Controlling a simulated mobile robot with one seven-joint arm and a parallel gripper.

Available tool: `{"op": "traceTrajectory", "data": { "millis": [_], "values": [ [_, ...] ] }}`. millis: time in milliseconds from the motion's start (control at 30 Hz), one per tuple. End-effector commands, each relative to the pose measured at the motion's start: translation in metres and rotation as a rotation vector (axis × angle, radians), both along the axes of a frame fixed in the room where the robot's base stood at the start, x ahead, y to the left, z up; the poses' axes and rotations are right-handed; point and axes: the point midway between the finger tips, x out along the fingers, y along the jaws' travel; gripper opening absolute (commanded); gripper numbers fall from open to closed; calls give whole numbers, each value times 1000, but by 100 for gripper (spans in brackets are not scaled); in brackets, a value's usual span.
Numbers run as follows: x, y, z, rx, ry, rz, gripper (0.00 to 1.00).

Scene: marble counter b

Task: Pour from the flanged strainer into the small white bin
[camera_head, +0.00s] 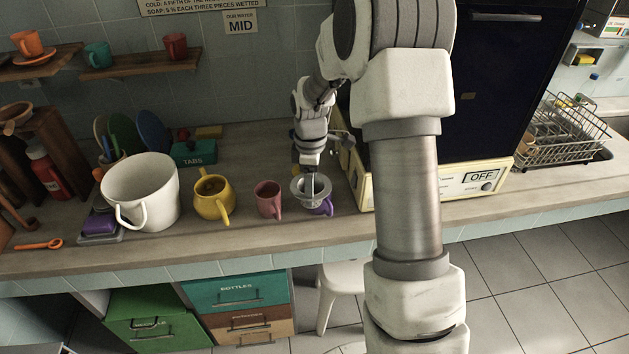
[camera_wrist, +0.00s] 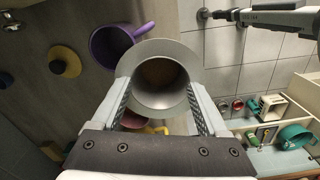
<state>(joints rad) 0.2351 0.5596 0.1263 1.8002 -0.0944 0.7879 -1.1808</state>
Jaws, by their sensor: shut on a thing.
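The flanged strainer (camera_head: 311,190) is a grey metal cup with a wide round rim. My gripper (camera_head: 313,181) is shut on it, at the right of the mug row in the head view. In the wrist view the strainer (camera_wrist: 162,82) sits between the fingers of my gripper (camera_wrist: 160,98), its mouth facing the camera. Its inside looks brown; I cannot tell what is in it. A large white vessel (camera_head: 140,192) with a side handle stands upright at the counter's left; I cannot tell whether this is the small white bin. It stands well left of my gripper.
A yellow pot (camera_head: 213,199) and a pink mug (camera_head: 268,200) stand between the white vessel and the strainer. A purple mug (camera_head: 325,207) is close by the strainer. A cream appliance (camera_head: 450,182) marked OFF stands to the right. The counter's front edge is near.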

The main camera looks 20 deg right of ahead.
Motion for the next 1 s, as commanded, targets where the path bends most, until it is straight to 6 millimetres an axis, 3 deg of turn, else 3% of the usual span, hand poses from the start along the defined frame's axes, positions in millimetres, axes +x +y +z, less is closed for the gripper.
{"op": "traceTrajectory", "data": {
  "millis": [500,1000],
  "values": [
    [-31,38,-17,0,1,-562,22],
    [-59,63,-30,0,0,-1044,22]
  ]
}}
